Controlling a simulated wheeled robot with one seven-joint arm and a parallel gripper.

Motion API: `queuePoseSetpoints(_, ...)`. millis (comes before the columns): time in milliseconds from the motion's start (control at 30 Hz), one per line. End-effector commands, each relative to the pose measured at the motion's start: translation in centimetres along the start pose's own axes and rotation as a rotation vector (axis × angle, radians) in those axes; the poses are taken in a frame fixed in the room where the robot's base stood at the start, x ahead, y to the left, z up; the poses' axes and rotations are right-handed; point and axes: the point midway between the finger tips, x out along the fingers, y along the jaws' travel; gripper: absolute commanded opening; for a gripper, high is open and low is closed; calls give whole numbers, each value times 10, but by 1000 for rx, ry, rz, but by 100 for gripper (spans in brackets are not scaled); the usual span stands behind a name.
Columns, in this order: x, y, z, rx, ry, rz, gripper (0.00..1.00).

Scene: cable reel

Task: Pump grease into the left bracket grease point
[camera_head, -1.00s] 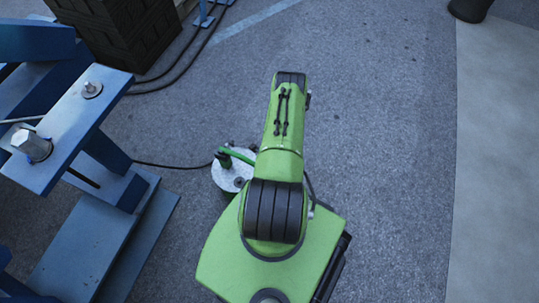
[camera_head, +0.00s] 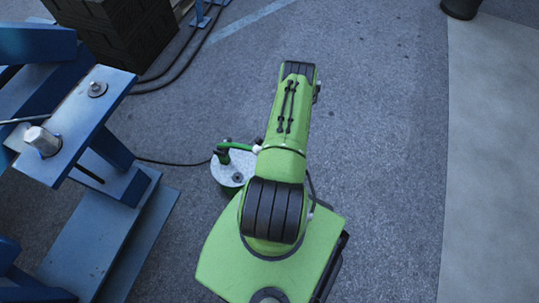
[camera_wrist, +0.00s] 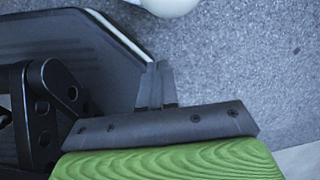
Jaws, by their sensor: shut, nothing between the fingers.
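A blue steel frame (camera_head: 95,240) stands at the left in the head view. Its upper bracket plate (camera_head: 73,120) carries a silver cylinder (camera_head: 42,141) and a small round metal fitting (camera_head: 97,89). I cannot tell which is the grease point. A round canister with a speckled grey lid (camera_head: 228,172) and green handle (camera_head: 240,146) stands on the floor beside my arm, partly hidden by it; it may be the grease pump. My gripper (camera_wrist: 156,87) shows in the wrist view, shut and empty. My arm hides it in the head view.
A black hose (camera_head: 172,163) runs from the canister toward the blue frame. Dark crates (camera_head: 125,35) and more cables (camera_head: 185,70) lie at the back left. A dark post (camera_head: 460,8) stands at the top right. Asphalt (camera_head: 385,140) right of my arm is clear.

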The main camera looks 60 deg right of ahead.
Motion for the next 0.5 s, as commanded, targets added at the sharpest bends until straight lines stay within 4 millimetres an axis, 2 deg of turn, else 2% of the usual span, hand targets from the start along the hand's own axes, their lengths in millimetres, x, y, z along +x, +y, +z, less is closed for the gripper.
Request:
queuePoseSetpoints(33,-16,-2,-1,1,0,-2,0)
queuePoseSetpoints(200,-51,-1,-8,3,-1,0,0)
queuePoseSetpoints(333,-64,-1,-12,2,-2,0,0)
queuePoseSetpoints(500,-67,-1,-12,1,-3,0,0)
